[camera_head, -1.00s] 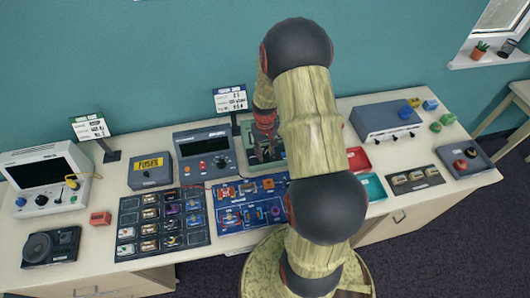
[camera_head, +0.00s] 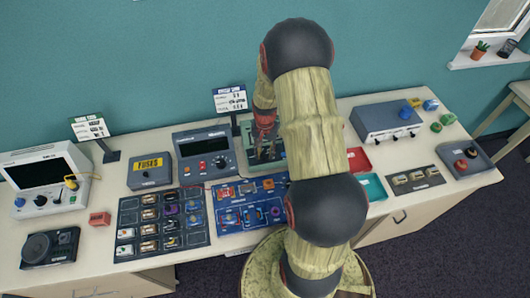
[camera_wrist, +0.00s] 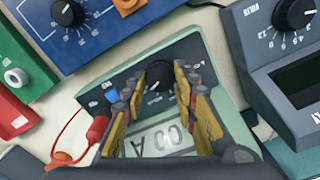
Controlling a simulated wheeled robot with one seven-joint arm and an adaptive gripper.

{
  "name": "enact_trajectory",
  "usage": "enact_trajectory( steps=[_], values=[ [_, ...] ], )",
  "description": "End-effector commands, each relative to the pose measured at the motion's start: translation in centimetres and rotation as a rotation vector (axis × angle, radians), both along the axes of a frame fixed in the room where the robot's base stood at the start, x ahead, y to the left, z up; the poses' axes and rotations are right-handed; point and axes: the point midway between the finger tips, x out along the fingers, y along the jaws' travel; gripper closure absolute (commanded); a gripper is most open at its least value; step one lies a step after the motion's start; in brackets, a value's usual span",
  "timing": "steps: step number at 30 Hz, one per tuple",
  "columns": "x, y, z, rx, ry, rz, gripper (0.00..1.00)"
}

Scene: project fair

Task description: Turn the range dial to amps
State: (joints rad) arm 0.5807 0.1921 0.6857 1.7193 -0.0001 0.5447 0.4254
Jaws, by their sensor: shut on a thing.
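The meter (camera_wrist: 216,62) is a grey-green box with a dark front panel and a pale display (camera_wrist: 152,139). The display shows zeros and a letter that looks like A, upside down in the wrist view. Its black round range dial (camera_wrist: 159,76) stands between my yellow fingers. My gripper (camera_wrist: 160,84) is shut on the dial, with a finger on each side. Which mark the dial points to is too small to tell. In the head view the meter (camera_head: 279,148) is at the back of the table, partly hidden by my arm.
A red plug and lead (camera_wrist: 97,129) sit beside the meter in the wrist view. A grey instrument with a screen (camera_head: 205,152) stands close on its left in the head view. A blue circuit board (camera_head: 228,218) lies in front. A grey-blue box (camera_head: 386,120) stands to the right.

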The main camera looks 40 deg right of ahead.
Motion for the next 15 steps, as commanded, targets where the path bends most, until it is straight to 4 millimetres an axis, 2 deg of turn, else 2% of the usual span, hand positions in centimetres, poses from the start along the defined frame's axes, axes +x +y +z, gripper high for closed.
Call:
enact_trajectory(
  steps=[14, 15],
  values=[
    [-0.05, 0.09, -0.07, 0.002, 0.001, -0.016, 0.97],
    [-0.05, 0.09, -0.07, 0.002, 0.001, -0.016, 0.71]
  ],
)
